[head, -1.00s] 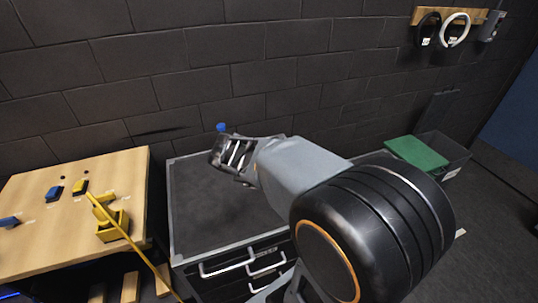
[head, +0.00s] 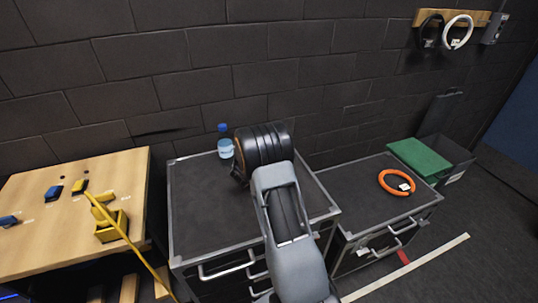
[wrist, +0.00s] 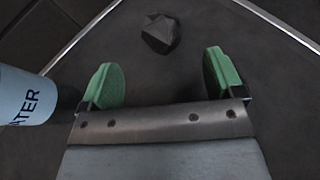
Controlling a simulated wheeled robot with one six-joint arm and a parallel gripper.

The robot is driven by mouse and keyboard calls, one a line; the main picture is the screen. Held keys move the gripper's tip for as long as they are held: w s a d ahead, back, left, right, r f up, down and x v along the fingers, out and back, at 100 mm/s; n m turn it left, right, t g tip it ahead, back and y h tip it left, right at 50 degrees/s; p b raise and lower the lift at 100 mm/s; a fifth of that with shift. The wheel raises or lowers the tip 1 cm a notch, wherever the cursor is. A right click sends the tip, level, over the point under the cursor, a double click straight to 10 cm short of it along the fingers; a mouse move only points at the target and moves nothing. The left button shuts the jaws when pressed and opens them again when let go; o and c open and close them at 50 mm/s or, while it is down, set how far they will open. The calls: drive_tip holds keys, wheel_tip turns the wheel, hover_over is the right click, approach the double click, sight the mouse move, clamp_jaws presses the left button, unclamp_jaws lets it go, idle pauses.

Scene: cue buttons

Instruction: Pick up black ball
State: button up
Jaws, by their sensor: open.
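The black ball (wrist: 160,33) looks like a small faceted black lump on the dark top of the middle cabinet (head: 195,215). It shows near the top centre of the wrist view. My gripper (wrist: 162,76) is open, with its two green pads spread wide and nothing between them. The ball lies ahead of the fingertips, roughly in line with the gap and apart from both pads. In the head view my arm covers the ball and most of the gripper.
A water bottle (head: 225,146) stands close to the left pad; it also shows in the wrist view (wrist: 22,98). An orange ring (head: 397,183) lies on the right cabinet. A wooden table (head: 75,235) with buttons is at the left. A brick wall (head: 190,70) stands behind.

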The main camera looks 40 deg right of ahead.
drive_tip(key=shift+p+x, duration=1.4)
drive_tip(key=shift+x, duration=2.85)
drive_tip(key=shift+f, duration=0.1)
drive_tip(key=shift+c, duration=0.2)
drive_tip(key=c, duration=0.9)
